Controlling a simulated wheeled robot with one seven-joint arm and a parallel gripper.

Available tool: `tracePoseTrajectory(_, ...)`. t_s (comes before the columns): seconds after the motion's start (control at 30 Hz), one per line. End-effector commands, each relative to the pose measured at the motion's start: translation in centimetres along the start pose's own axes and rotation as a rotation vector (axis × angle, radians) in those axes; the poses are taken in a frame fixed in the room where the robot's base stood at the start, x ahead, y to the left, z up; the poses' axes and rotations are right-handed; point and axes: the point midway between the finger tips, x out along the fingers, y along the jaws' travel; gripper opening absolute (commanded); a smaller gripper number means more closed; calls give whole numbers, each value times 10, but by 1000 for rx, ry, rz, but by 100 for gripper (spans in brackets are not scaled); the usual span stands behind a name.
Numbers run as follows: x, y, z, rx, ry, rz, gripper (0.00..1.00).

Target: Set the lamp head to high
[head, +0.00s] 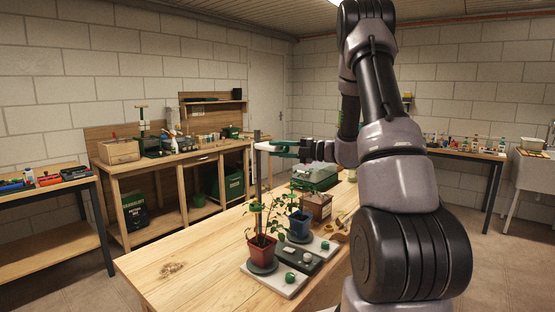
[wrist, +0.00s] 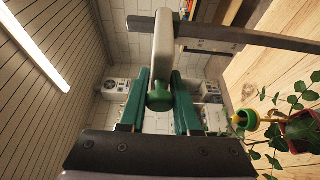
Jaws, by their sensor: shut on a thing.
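The lamp head (head: 272,147) is a pale bar high on a dark upright post (head: 258,178) at the table. In the wrist view the pale lamp head (wrist: 163,48) has a round green knob (wrist: 159,97) at its near end. My gripper (head: 297,151) is level with the lamp head, at its right end. Its two green fingers (wrist: 163,82) lie on either side of the lamp head and are shut on it near the knob. The post (wrist: 250,34) runs sideways in the wrist view.
A red-potted plant (head: 262,252) and a blue-potted plant (head: 299,225) stand below the lamp head. A wooden box (head: 316,206) and a green case (head: 315,177) are behind them.

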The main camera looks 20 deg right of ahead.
Motion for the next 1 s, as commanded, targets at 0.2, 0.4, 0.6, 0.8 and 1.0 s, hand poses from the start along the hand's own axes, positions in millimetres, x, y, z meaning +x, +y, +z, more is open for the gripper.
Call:
tracePoseTrajectory(0.2,0,6,2,-6,-4,10,0)
tracePoseTrajectory(0.4,0,5,2,-5,-3,9,60)
tracePoseTrajectory(0.6,-1,4,1,-4,-2,7,60)
tracePoseTrajectory(0.8,-22,3,2,-5,-6,7,60)
tracePoseTrajectory(1.0,-64,3,2,-4,-7,7,60)
